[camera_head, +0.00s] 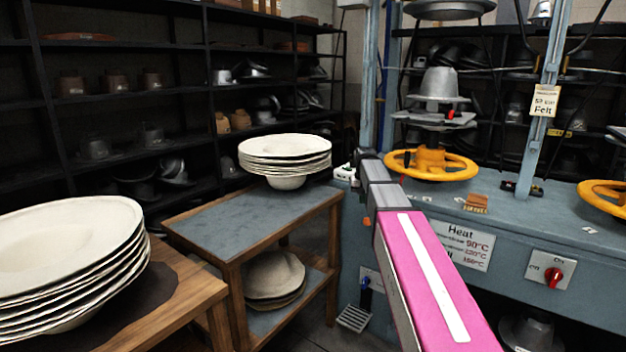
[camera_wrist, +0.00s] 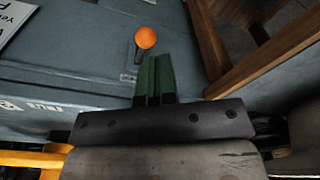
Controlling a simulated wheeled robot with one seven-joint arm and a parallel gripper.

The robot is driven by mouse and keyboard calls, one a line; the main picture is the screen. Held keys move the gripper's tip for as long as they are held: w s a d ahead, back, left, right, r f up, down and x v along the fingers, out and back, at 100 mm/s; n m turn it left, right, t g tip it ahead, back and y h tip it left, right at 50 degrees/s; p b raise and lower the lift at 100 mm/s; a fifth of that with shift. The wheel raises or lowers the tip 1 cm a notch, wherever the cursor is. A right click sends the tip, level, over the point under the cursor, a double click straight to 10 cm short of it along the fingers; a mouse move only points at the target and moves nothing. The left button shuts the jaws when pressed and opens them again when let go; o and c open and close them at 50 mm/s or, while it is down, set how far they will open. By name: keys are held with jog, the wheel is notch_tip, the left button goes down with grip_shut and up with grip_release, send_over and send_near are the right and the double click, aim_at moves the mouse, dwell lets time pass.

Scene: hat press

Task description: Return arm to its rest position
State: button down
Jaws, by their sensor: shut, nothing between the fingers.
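My arm (camera_head: 425,265), with a pink link carrying a white stripe, reaches forward from the bottom of the head view to the left end of the blue-grey press (camera_head: 510,225). Its far end is beside the press, and the fingers cannot be made out there. In the wrist view my gripper (camera_wrist: 155,68) shows two green fingers lying together, shut and empty. An orange ball knob (camera_wrist: 145,37) on a short dark stem is just beyond the fingertips, against the press side. I cannot tell whether they touch.
Left of the arm, a wooden table (camera_head: 245,215) bears stacked pale hat blanks (camera_head: 285,150). A nearer table (camera_head: 200,290) holds a bigger stack (camera_head: 65,250). Yellow handwheels (camera_head: 432,165) and a post (camera_head: 548,95) stand on the press. Table legs (camera_wrist: 210,40) are close right in the wrist view.

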jog(key=s+f+g, duration=0.1)
jog(key=s+f, duration=2.5)
jog(key=s, duration=0.4)
jog(key=shift+n, duration=0.4)
